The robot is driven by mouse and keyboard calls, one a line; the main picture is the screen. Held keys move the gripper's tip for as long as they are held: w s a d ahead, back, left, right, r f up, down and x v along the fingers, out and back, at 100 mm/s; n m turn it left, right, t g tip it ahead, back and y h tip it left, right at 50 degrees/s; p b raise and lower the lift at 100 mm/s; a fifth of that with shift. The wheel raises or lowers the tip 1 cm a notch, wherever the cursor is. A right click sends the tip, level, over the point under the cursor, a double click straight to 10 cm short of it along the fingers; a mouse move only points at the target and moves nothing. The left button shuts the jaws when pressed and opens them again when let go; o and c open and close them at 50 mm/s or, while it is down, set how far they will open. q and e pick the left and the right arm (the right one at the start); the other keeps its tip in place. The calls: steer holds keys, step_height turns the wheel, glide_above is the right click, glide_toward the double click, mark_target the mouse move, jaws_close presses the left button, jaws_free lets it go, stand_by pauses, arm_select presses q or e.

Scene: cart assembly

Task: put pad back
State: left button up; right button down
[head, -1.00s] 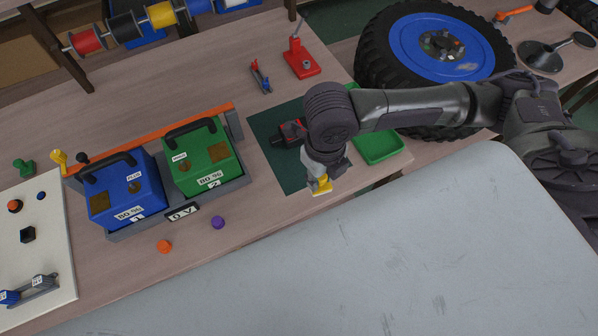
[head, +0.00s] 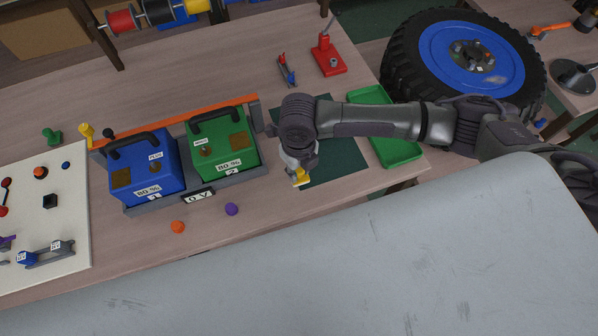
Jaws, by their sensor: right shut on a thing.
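My right gripper (head: 296,170) reaches in from the right and points down near the front left edge of the dark green mat (head: 345,165). It is shut on a small yellow piece (head: 301,178), which shows just below the fingers. I cannot tell for sure whether this piece is the pad. My wrist hides the left part of the mat and whatever lies there. My left gripper is not in view.
A blue battery (head: 147,170) and a green battery (head: 223,150) stand in a grey holder left of my gripper. An orange knob (head: 178,227) and a purple knob (head: 232,209) lie in front. A green tray (head: 398,152) and a wheel (head: 430,50) are to the right.

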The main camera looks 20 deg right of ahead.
mark_target(299, 176)
step_height(299, 176, down, 2)
steer(key=shift+f, duration=0.4)
steer(key=shift+f, duration=0.2)
steer(key=c, duration=0.9)
jaws_free()
steer(key=shift+r, duration=0.15)
step_height(299, 176, up, 12)
steer(key=shift+r+b, duration=0.1)
steer(key=shift+b, duration=0.3)
